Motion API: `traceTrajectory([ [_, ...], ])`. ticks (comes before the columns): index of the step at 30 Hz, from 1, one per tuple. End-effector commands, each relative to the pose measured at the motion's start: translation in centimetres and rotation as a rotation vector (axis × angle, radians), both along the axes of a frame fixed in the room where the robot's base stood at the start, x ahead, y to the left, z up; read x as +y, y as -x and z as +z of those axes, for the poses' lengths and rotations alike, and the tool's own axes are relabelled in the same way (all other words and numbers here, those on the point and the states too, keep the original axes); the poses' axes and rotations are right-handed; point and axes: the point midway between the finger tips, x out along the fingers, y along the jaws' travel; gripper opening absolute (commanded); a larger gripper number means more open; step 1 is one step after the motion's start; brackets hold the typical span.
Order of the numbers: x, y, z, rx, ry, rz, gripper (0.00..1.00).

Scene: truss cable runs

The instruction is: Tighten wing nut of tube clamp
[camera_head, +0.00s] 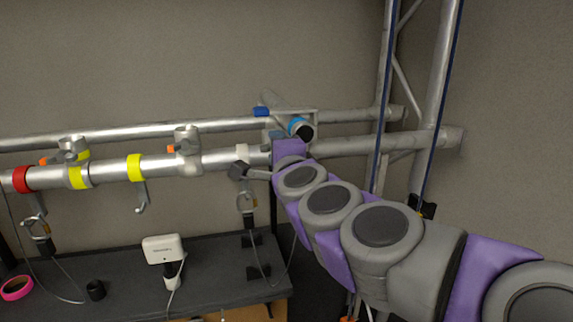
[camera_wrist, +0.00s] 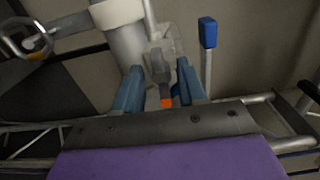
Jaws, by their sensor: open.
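In the wrist view, the tube clamp (camera_wrist: 171,42) sits at the end of a thick pale tube. A grey fastener with an orange tip (camera_wrist: 167,102), which appears to be its wing nut, extends between my fingers. My gripper (camera_wrist: 159,70) is open, with one blue finger on each side of this fastener. I cannot tell whether either finger touches it.
A blue-ended lever (camera_wrist: 208,33) stands right of my fingers. A dark bench (camera_head: 205,262) lies below. Truss uprights (camera_head: 438,70) rise at right.

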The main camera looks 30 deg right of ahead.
Motion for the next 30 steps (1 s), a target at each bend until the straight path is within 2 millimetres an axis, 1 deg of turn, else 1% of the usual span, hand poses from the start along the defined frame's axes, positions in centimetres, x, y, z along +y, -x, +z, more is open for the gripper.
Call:
traceTrajectory([
  [5,0.4,2.1,0.2,-0.006,0.002,-0.003,0.40],
  [24,3.2,12.0,0.0,-0.003,0.002,-0.005,0.40],
  [30,3.9,14.5,0.0,-0.003,0.002,-0.006,0.40],
])
